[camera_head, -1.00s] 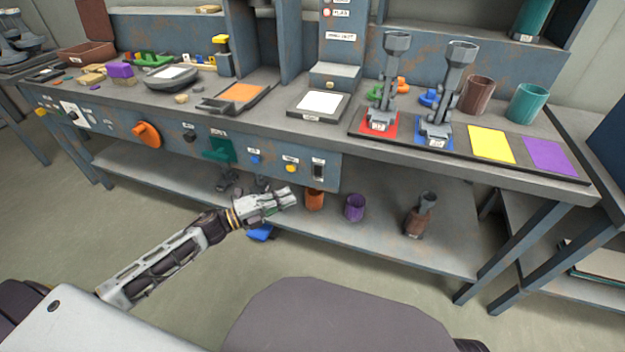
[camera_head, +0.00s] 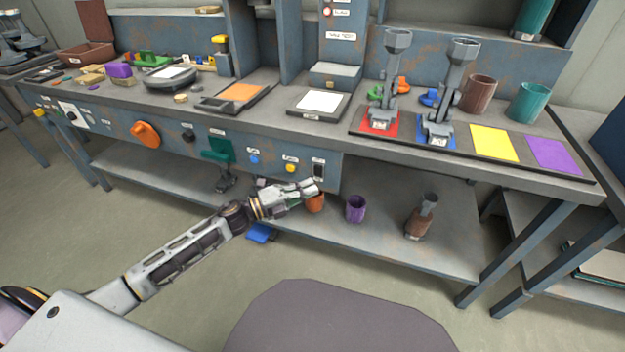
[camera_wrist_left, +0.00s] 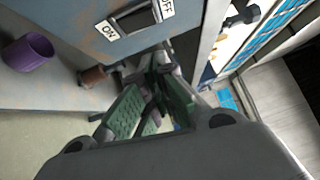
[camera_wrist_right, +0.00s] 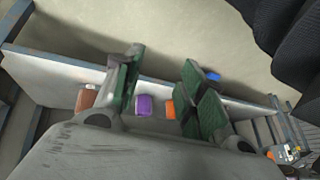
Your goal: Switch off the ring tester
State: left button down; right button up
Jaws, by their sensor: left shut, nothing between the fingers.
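A dark rocker switch (camera_head: 318,171) sits at the right end of the bench's front panel. In the left wrist view the switch (camera_wrist_left: 138,20) lies between an ON label (camera_wrist_left: 108,29) and an OFF label (camera_wrist_left: 167,8); which side is pressed I cannot tell. No readable label marks it as the ring tester's. My left gripper (camera_head: 316,187) is shut and empty, just below the switch in the head view; contact cannot be told. Its green-padded fingers (camera_wrist_left: 155,90) show below the switch in the wrist view. My right gripper (camera_wrist_right: 162,72) is open and empty, outside the head view.
On the panel are a yellow button (camera_head: 290,168), a blue button (camera_head: 254,160), a green part (camera_head: 218,150) and an orange knob (camera_head: 145,134). An orange cup (camera_head: 315,204) and a purple cup (camera_head: 355,208) stand on the lower shelf (camera_head: 390,245) near my left gripper.

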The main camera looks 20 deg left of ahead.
aim_at(318, 171)
pick_arm(q)
jog(key=shift+w+d+r+b, duration=0.15)
jog(key=shift+w+b, duration=0.2)
jog(key=shift+w, duration=0.7)
jog(key=shift+w+r+b, duration=0.1)
jog(key=shift+w+b, duration=0.2)
jog(key=shift+w, duration=0.75)
pick_arm(e)
jog(key=shift+s+a+f, duration=0.1)
jog(key=shift+a+f, duration=0.05)
jog(key=shift+f, duration=0.75)
jog(key=shift+s+a+f, duration=0.1)
jog(key=shift+f, duration=0.75)
jog(key=shift+r, duration=0.15)
pick_arm(q)
jog(key=shift+w+r+n+p, duration=0.2)
jog(key=shift+w+n+p, duration=0.1)
jog(key=shift+p, duration=0.95)
pick_arm(e)
jog(key=shift+g, duration=0.4)
jog(key=r, duration=0.2)
jog(key=d+r, duration=0.1)
jog(key=r, duration=0.2)
jog(key=shift+s+r, duration=0.1)
pick_arm(q)
jog(key=shift+s, duration=0.15)
pick_arm(e)
jog(key=shift+s+d, duration=0.1)
jog(key=shift+s, duration=0.05)
